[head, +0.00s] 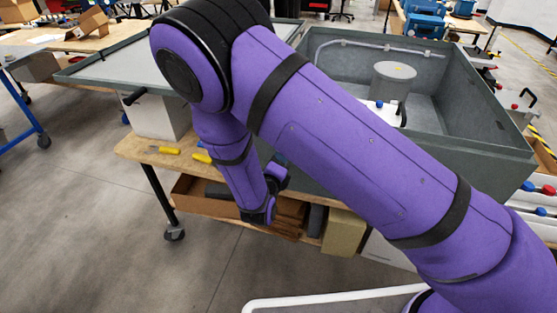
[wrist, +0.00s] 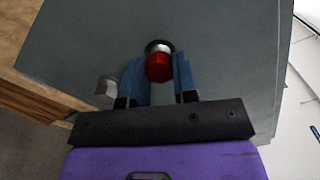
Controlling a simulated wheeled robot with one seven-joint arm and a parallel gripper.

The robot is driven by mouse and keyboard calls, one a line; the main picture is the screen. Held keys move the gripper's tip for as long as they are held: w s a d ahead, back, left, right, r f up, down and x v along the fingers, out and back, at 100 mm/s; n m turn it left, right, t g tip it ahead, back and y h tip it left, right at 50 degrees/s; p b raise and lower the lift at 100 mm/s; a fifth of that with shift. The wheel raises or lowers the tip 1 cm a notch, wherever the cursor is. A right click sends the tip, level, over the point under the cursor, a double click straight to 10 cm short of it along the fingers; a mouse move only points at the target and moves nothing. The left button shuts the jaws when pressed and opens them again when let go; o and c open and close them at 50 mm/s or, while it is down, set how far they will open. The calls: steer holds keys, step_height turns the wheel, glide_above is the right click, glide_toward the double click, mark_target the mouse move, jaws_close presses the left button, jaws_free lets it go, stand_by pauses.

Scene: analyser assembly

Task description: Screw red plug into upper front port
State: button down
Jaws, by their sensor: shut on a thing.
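The red plug (wrist: 159,69) is between the two blue fingers of my gripper (wrist: 160,73) in the wrist view. My gripper is shut on it. Directly beyond the plug is a round metallic port (wrist: 158,46) with a dark rim on the grey analyser wall (wrist: 225,60). The plug overlaps the port's near edge in this view. I cannot tell how deep it sits in the port. In the head view my purple arm hides the plug and the port. The grey analyser box (head: 468,158) stands open behind my arm.
A small light-grey fitting (wrist: 108,87) sits on the wall left of my fingers. Yellow-handled tools (head: 163,150) lie on the wooden bench (head: 135,147). A grey cylinder (head: 394,80) stands inside the box. Cartons (head: 343,232) sit on the bench's lower shelf.

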steer(key=m, duration=1.3)
steer(key=c, duration=1)
jaws_free()
steer(key=n, duration=2.4)
